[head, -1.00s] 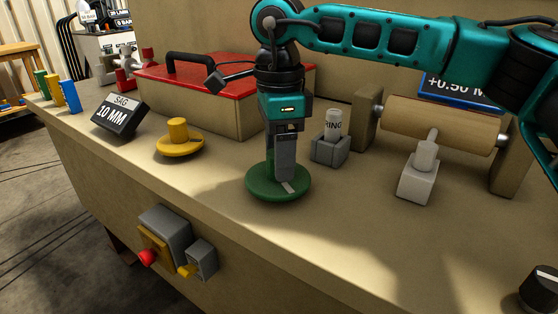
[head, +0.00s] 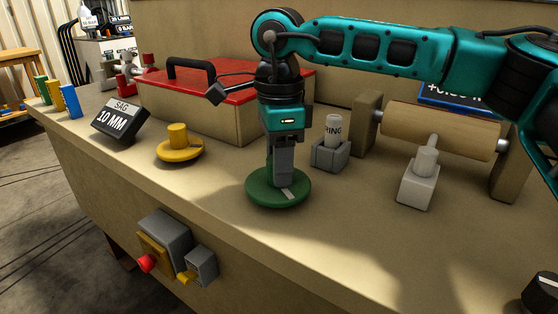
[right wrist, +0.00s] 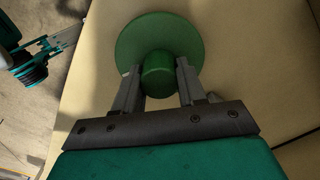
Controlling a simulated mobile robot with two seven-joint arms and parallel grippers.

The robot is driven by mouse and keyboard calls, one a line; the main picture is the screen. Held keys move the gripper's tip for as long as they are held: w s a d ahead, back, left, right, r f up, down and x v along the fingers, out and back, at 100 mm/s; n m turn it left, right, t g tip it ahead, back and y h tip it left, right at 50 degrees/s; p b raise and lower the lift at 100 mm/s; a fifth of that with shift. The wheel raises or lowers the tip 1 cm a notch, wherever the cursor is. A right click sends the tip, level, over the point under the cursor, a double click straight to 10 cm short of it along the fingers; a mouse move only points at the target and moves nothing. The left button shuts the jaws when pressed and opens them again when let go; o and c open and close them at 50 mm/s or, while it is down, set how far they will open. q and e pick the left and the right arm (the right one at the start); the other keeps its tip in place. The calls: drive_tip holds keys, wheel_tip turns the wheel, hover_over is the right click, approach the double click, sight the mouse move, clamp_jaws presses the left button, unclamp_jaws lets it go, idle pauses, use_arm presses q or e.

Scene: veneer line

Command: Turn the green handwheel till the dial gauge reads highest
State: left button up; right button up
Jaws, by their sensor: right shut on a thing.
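The green handwheel (head: 262,198) lies flat on the bench top, with a pale mark on its rim at the front right. My right gripper (head: 281,172) comes down on it from above and is shut on its upright green knob. In the right wrist view the two fingers stand on either side of the knob (right wrist: 158,73). A dark, blue-edged readout (head: 450,95) at the back right is mostly hidden by my right arm, and its figures cannot be read. No round dial face is clear. A teal and black part of my own body shows at the left of the right wrist view.
A yellow knob wheel (head: 180,152) and a black SAG 10 MM sign (head: 120,122) stand to the left. A red-lidded box (head: 215,115) is behind. A grey block with a RING-marked cylinder (head: 330,150), a wooden roller (head: 440,128) and a pale block (head: 419,186) are to the right.

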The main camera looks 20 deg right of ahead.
drive_tip(key=shift+m, duration=0.6)
drive_tip(key=shift+m, duration=2.3)
drive_tip(key=o, duration=1)
drive_tip(key=shift+o, duration=0.2)
drive_tip(key=shift+p, duration=0.3)
wheel_tip(320, 180, up, 13)
drive_tip(key=p, duration=0.2)
drive_tip(key=shift+p, duration=0.4)
